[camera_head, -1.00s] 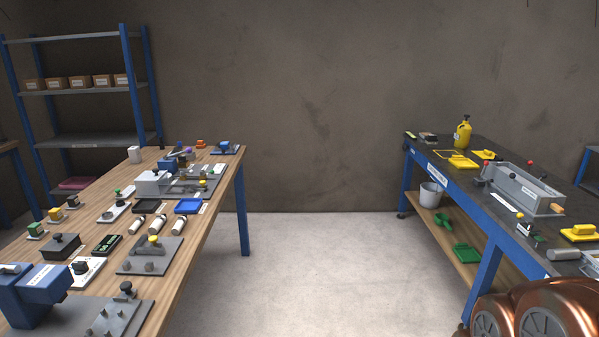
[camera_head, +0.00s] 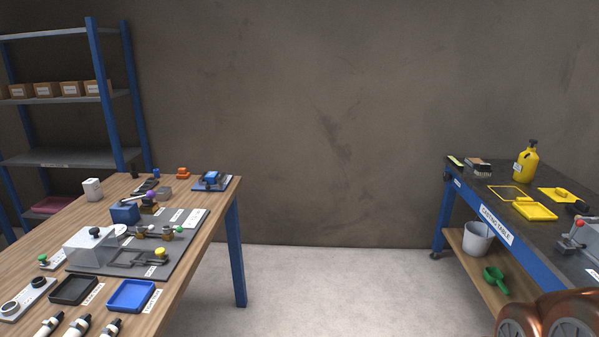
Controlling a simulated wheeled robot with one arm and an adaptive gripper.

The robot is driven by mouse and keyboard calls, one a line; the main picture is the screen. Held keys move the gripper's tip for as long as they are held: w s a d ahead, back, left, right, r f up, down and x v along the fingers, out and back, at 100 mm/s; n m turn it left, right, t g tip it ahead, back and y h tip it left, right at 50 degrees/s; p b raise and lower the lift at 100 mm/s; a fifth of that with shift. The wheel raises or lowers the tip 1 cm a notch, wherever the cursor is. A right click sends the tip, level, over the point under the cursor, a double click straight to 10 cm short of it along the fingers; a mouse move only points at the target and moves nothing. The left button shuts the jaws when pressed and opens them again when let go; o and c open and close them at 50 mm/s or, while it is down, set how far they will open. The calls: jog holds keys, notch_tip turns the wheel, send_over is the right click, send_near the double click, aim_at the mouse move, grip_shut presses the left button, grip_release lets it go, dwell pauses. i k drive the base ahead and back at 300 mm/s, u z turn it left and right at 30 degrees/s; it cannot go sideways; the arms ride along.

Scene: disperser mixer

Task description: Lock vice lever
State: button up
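No vice lever can be made out with certainty. On the left wooden workbench (camera_head: 190,225), a small blue device with dark parts (camera_head: 212,180) sits on a blue base at the far right corner. A blue block (camera_head: 125,213) stands nearer, at the back of a grey plate (camera_head: 187,240), with a light bar over it and a purple ball (camera_head: 150,195) beside it. Either could be a vice; they are too small to tell, and so is any lever position. My gripper is not in view.
Clear floor (camera_head: 330,285) lies between the workbench and the dark casting table (camera_head: 510,195) at right. A yellow bottle (camera_head: 526,163) stands on that table, a white bucket (camera_head: 478,239) below. A blue tray (camera_head: 132,294) sits near the bench's right edge. Shelving (camera_head: 62,158) stands behind.

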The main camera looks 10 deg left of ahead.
aim_at(220, 185)
jog(key=i, duration=1.85)
jog(key=u, duration=2.6)
jog(key=i, duration=1)
